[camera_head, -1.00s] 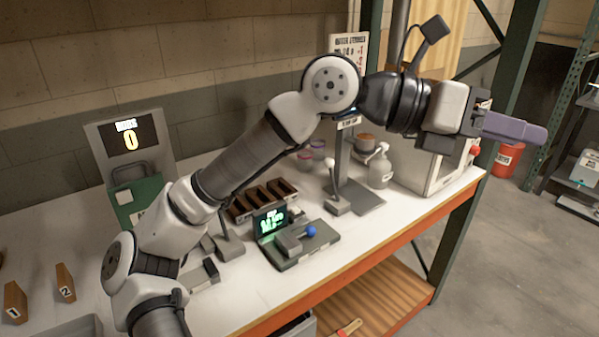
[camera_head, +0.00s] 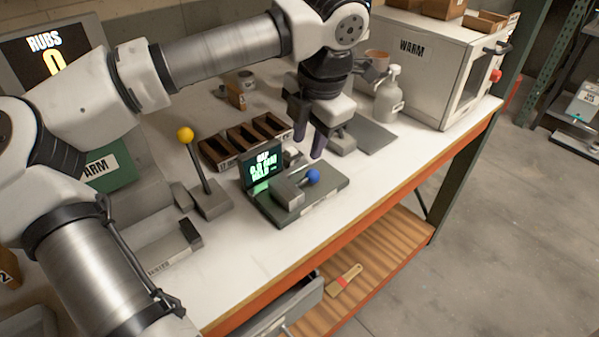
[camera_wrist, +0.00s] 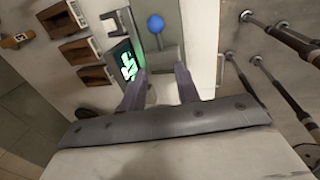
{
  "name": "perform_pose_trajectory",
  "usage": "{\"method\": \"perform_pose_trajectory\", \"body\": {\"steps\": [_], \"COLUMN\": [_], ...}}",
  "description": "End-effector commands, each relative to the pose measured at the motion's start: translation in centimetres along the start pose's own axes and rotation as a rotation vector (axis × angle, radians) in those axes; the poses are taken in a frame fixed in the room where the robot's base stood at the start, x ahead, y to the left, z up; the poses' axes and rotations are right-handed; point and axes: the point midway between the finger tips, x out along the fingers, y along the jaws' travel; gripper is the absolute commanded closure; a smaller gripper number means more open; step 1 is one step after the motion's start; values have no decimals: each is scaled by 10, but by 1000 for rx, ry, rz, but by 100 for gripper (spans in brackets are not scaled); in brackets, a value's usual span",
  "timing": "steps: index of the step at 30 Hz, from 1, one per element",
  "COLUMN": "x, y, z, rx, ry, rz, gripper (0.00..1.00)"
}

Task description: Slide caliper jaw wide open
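The caliper is a dark grey-green fixture (camera_head: 332,187) on the white bench, with a lit green readout (camera_head: 262,166) at its back left. A grey block (camera_head: 288,193) sits on it, beside a lever with a blue ball knob (camera_head: 313,176). In the wrist view the blue knob (camera_wrist: 155,24) is ahead of the fingertips and the readout (camera_wrist: 127,65) is left of them. My gripper (camera_head: 308,147) points down above and behind the fixture, its purple fingers apart with nothing between them. In the wrist view my gripper (camera_wrist: 160,70) shows a clear gap. I cannot tell how far the jaw is open.
A yellow-knobbed lever (camera_head: 186,135) stands left of the fixture. A dark divided tray (camera_head: 243,141) is behind it. The bench front right of the fixture is clear.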

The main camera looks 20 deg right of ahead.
Motion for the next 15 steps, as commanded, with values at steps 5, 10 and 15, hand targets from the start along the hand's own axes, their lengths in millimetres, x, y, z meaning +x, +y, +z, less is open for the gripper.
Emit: {"method": "perform_pose_trajectory", "body": {"steps": [5, 10, 15], "x": [38, 72, 95], "y": [0, -1, -1], "z": [0, 0, 0], "rx": [1, 1, 1], "ry": [0, 0, -1], "rz": [-6, -5, -3], "gripper": [68, 68, 68]}}
